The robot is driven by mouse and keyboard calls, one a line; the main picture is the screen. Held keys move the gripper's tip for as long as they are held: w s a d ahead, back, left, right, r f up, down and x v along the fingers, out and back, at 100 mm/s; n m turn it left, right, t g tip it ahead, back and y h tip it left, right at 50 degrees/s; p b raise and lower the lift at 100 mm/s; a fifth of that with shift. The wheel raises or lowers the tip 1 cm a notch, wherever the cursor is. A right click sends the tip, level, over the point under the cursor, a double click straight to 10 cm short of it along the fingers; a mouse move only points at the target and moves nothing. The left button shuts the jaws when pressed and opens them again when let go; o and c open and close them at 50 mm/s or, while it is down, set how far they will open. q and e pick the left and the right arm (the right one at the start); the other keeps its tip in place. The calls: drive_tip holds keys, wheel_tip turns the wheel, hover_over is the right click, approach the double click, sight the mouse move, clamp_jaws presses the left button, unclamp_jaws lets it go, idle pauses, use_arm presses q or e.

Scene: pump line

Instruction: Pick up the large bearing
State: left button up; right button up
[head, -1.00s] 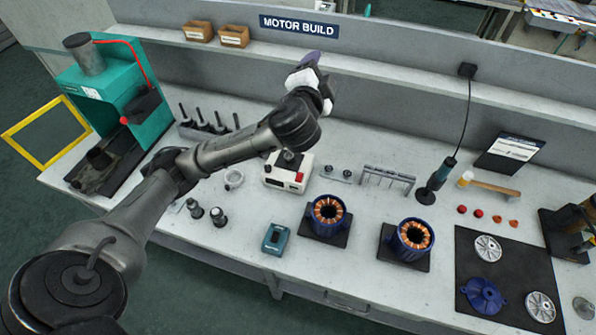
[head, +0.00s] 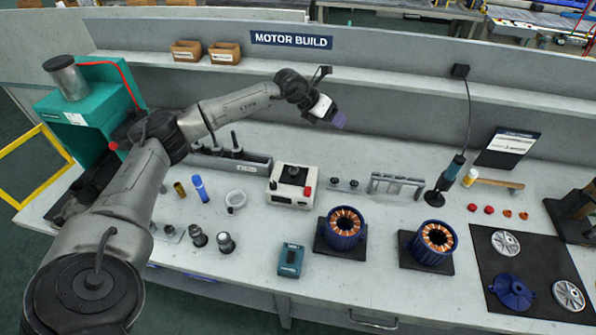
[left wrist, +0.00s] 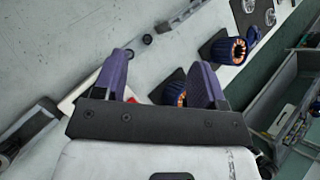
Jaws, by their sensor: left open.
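Two small dark round parts, which look like bearings, stand side by side on the bench in the head view, a left one (head: 334,183) and a right one (head: 354,184). I cannot tell for sure which is the large bearing. My left gripper (head: 340,122) is above and behind them, its purple fingers open, empty and tilted downward. In the left wrist view the open fingers (left wrist: 164,76) frame the bench, and a dark round part (left wrist: 147,39) shows beyond the left fingertip. My right gripper is not in view.
A white box with a red button (head: 292,186) stands left of the round parts, and a grey rack (head: 397,184) right. Two copper-wound stators (head: 342,228) (head: 434,244) are nearer the front. The shelf wall (head: 420,130) runs behind.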

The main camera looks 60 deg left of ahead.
use_arm(q)
drive_tip(key=s+a+f+g+y, duration=0.2)
drive_tip(key=s+a+f+g, duration=0.1)
drive_tip(key=s+f+g, duration=0.15)
drive_tip(key=n+g+y+b, duration=0.1)
drive_tip(key=g, duration=0.3)
hover_over(293, 172)
drive_tip(key=f, duration=0.8)
drive_tip(key=shift+w+a+f, duration=0.15)
drive_tip(key=shift+a+f, duration=0.1)
drive_tip(key=shift+a, duration=0.1)
drive_tip(key=shift+f, duration=0.75)
wheel_tip(293, 172, down, 4)
drive_tip(key=shift+f+b, duration=0.1)
drive_tip(key=shift+b, duration=0.25)
